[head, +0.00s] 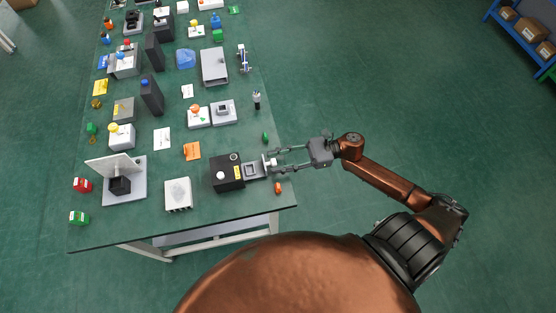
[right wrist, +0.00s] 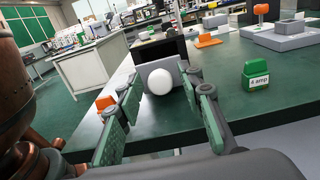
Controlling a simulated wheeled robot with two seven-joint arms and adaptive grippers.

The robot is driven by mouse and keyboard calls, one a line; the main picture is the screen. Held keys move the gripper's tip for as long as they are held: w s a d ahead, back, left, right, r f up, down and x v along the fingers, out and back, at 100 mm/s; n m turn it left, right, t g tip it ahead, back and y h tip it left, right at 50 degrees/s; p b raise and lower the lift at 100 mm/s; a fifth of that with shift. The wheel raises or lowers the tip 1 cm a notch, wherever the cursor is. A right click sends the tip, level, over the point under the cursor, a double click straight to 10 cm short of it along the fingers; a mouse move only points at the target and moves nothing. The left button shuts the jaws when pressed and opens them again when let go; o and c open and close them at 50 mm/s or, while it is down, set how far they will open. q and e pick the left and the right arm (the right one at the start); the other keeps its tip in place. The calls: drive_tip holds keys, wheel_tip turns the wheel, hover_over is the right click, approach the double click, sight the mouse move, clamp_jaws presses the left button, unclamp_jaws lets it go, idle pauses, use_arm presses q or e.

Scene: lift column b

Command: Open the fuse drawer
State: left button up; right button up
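The fuse drawer (head: 252,169) is a small grey tray at the right side of a black box (head: 226,173) near the table's right edge. It stands out of the box, and its hollow shows from above. Its round white knob (head: 270,162) faces my right gripper (head: 276,161). In the right wrist view the knob (right wrist: 160,81) lies ahead between my two spread fingers (right wrist: 163,100), in front of the grey drawer front (right wrist: 172,65). The fingers are open; I see no clear contact with the knob. My left gripper is not in view.
A green fuse (right wrist: 257,83) marked "4 amp" stands to one side of the fingers, and an orange piece (right wrist: 105,103) to the other. A white-grey box (head: 178,194) stands left of the black box. Many other devices fill the green table; the floor at right is clear.

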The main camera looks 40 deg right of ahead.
drive_tip(key=shift+d, duration=0.1)
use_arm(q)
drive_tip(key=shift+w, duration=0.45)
use_arm(e)
drive_tip(key=v, duration=1.2)
drive_tip(key=shift+f, duration=0.1)
